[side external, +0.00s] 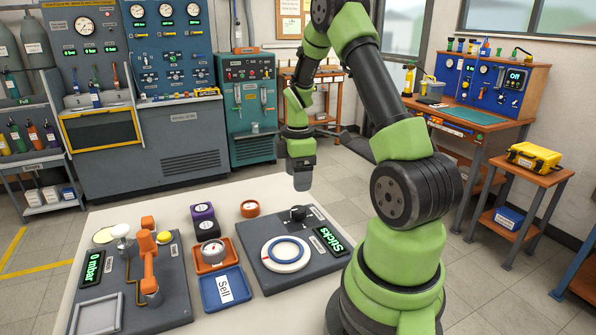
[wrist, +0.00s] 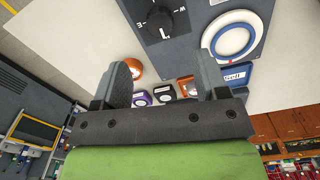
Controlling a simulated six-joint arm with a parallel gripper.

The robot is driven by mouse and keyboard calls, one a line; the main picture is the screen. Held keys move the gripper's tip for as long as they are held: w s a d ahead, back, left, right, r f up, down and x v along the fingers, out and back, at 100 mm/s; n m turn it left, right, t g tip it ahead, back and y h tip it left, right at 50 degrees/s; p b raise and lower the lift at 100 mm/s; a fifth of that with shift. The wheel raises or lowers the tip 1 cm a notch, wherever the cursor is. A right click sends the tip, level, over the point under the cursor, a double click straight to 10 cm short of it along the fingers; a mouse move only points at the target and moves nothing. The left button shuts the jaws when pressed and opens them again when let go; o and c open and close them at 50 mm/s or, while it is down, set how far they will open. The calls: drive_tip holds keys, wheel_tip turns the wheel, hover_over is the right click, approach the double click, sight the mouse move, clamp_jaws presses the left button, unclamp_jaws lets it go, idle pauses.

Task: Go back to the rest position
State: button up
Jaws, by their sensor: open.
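My gripper (side external: 302,178) hangs above the back edge of the white table (side external: 330,190), clear of everything on it. In the wrist view my gripper (wrist: 165,80) shows two grey fingers spread apart with nothing held between them. The fingertips in that view overlap the picture of the table items but sit well above them.
On the table stand a grey panel with an orange arm-like fitting (side external: 149,262), a "0 mbar" display (side external: 92,268), a "Sticks" panel with a white-and-blue ring (side external: 286,254) and black knob (side external: 298,213), an orange tray (side external: 216,262), a blue "Sell" tray (side external: 240,296) and dark blocks (side external: 203,212).

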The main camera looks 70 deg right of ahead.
drive_tip(key=shift+r, duration=0.55)
drive_tip(key=w+a+r+m+t, duration=0.2)
drive_tip(key=a+r+m, duration=0.1)
drive_tip(key=a+r, duration=0.45)
drive_tip(key=s+a+r+m+t, duration=0.1)
drive_tip(key=s+a+r+m, duration=0.1)
drive_tip(key=a, duration=0.4)
drive_tip(key=s+a+r+m+t+y, duration=0.1)
drive_tip(key=s+a+r+m+t, duration=0.1)
drive_tip(key=s+a+r+m, duration=0.1)
drive_tip(key=s+a+r+m+t+y, duration=0.1)
drive_tip(key=s+a+r+m+t, duration=0.1)
drive_tip(key=a, duration=0.7)
wheel_tip(320, 180, up, 4)
drive_tip(key=s+m, duration=0.1)
drive_tip(key=s, duration=0.1)
drive_tip(key=shift+s+f, duration=0.25)
drive_tip(key=shift+s, duration=0.1)
